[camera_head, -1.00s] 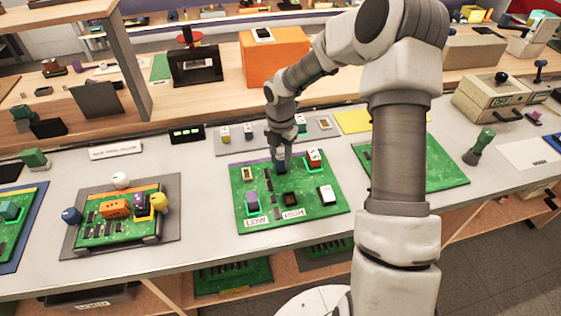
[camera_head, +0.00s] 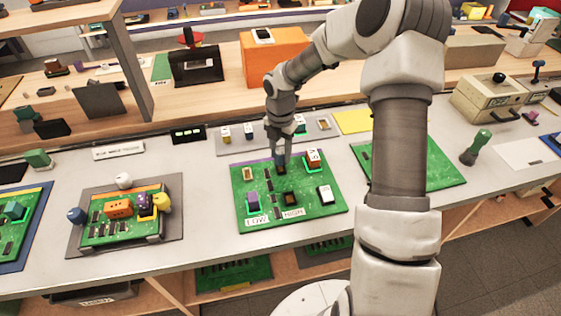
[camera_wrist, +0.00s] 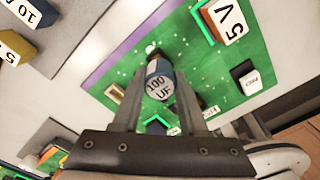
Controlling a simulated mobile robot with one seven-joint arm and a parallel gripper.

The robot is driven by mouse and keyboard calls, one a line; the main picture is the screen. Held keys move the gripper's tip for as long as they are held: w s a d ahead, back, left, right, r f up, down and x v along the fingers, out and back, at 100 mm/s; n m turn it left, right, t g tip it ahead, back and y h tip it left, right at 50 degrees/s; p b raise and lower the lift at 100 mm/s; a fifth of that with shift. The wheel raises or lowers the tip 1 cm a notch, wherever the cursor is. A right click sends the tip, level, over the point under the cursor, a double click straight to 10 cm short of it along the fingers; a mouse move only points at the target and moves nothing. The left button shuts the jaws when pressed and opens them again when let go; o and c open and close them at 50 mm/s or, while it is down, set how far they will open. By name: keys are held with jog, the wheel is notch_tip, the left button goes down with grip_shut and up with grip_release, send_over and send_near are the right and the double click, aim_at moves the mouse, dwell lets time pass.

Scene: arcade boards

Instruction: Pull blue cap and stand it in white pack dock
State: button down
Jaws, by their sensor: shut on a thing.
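The blue cap, a small cylinder with a white top marked "100 UF" (camera_wrist: 158,86), is between the fingers of my gripper (camera_wrist: 155,72) in the wrist view. In the head view my gripper (camera_head: 281,155) points down over the back middle of the green board (camera_head: 264,190). The blue cap (camera_head: 281,159) shows between its fingertips, just above a dark socket (camera_head: 281,170). I cannot tell which place is the white pack dock. A white-topped block (camera_head: 325,195) stands at the board's right side.
An orange block with a white "5V" face (camera_head: 314,158) is close right of my gripper. Behind lies a grey tray (camera_head: 236,144) with small blocks. Another board with coloured parts (camera_head: 95,230) is left.

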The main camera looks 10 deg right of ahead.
aim_at(281, 150)
jog(key=shift+r, duration=0.1)
jog(key=shift+r+p, duration=1.95)
